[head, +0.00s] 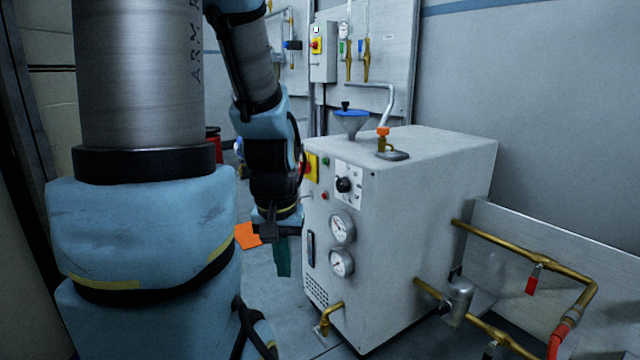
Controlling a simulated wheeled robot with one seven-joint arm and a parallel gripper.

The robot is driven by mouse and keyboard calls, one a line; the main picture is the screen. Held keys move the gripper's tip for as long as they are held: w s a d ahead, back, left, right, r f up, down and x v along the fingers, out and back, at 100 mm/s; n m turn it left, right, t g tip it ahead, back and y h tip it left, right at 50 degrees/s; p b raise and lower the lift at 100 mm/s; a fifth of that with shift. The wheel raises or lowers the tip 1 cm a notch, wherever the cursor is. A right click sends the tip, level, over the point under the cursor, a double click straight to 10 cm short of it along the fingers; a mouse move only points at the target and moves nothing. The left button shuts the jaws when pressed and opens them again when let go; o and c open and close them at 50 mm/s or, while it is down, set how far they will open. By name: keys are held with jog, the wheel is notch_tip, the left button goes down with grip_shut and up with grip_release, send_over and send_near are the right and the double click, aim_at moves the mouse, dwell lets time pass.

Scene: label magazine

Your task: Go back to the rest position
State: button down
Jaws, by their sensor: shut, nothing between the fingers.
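My arm hangs down at the left and centre in the head view. My gripper (283,262) points downward in front of the left side of the grey machine cabinet (430,195). Its fingers look dark green and are shut, with nothing seen between them. The gripper seems apart from the cabinet, though the gap is hard to judge. A flat orange piece (247,235) shows just left of the gripper, partly hidden by it; I cannot tell what it belongs to.
The cabinet front carries a knob (344,184) and two gauges (341,227). Brass pipes (505,243) stick out at the right. A switch box (322,52) hangs on the back wall panel.

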notch_tip(320, 180, up, 33)
jog(key=p, duration=3.1)
jog(key=shift+r+p, duration=0.2)
jog(key=shift+p, duration=0.15)
